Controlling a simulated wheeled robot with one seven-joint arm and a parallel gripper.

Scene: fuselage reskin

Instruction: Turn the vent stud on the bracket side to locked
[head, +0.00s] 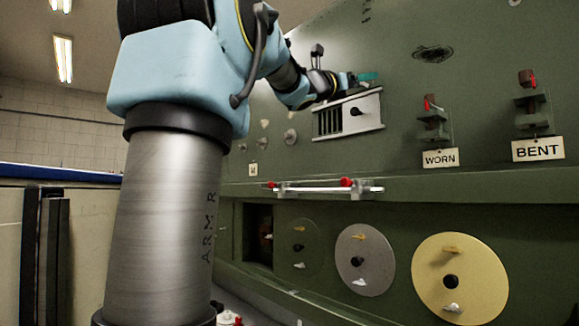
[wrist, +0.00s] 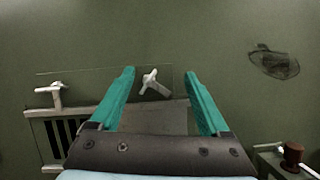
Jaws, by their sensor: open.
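The vent (head: 330,121) is a pale panel with dark slots on the green wall, and its slotted part also shows at lower left in the wrist view (wrist: 37,137). Two pale wing studs stand above it in the wrist view. The left stud (wrist: 54,90) has its wing roughly level. My gripper (wrist: 160,73) is open with teal fingers, one on each side of the right stud. Contact with the stud does not show. In the head view, my gripper (head: 368,76) is just above the vent.
A bracket (head: 433,125) tagged WORN and another (head: 533,105) tagged BENT are on the wall to the right. A dark scuffed patch (wrist: 274,62) marks the wall. A ledge carries a rail (head: 325,188) with red ends. Round discs (head: 460,278) sit below.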

